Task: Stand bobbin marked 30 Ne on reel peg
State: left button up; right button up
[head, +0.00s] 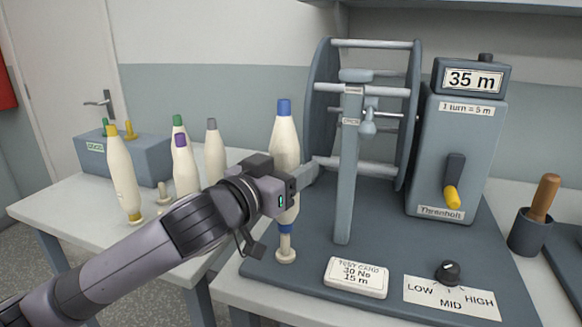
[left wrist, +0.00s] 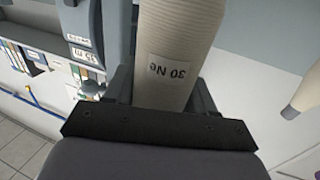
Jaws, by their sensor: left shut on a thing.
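A cream bobbin (head: 285,135) with a blue tip stands upright in my left gripper (head: 297,183). In the left wrist view the label on the bobbin (left wrist: 175,55) reads 30 Ne, upside down, and the jaws are shut on it. The reel peg (head: 286,252) is a cream peg with a round foot on the grey base. The bobbin's blue lower end is directly above the peg's shaft in the head view; I cannot tell whether the peg is inside it. My right gripper is not in view.
Several other bobbins (head: 122,175) stand on the left table, near an empty peg (head: 164,192) and a grey box (head: 150,158). The reel (head: 322,120) and its post (head: 348,180) stand close right of the held bobbin. A test card (head: 356,278) lies in front.

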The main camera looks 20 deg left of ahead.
pick_arm(q)
jog(key=shift+r, duration=0.1)
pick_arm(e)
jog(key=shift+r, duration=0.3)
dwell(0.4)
pick_arm(q)
jog(key=shift+f, duration=0.3)
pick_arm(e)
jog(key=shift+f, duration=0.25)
pick_arm(q)
jog(key=shift+f+b, duration=1.8)
jog(key=shift+f, duration=0.7)
jog(key=o, duration=1.2)
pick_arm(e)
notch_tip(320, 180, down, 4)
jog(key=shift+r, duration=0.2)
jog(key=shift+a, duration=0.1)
pick_arm(q)
jog(key=shift+s, duration=0.1)
jog(key=v, duration=0.7)
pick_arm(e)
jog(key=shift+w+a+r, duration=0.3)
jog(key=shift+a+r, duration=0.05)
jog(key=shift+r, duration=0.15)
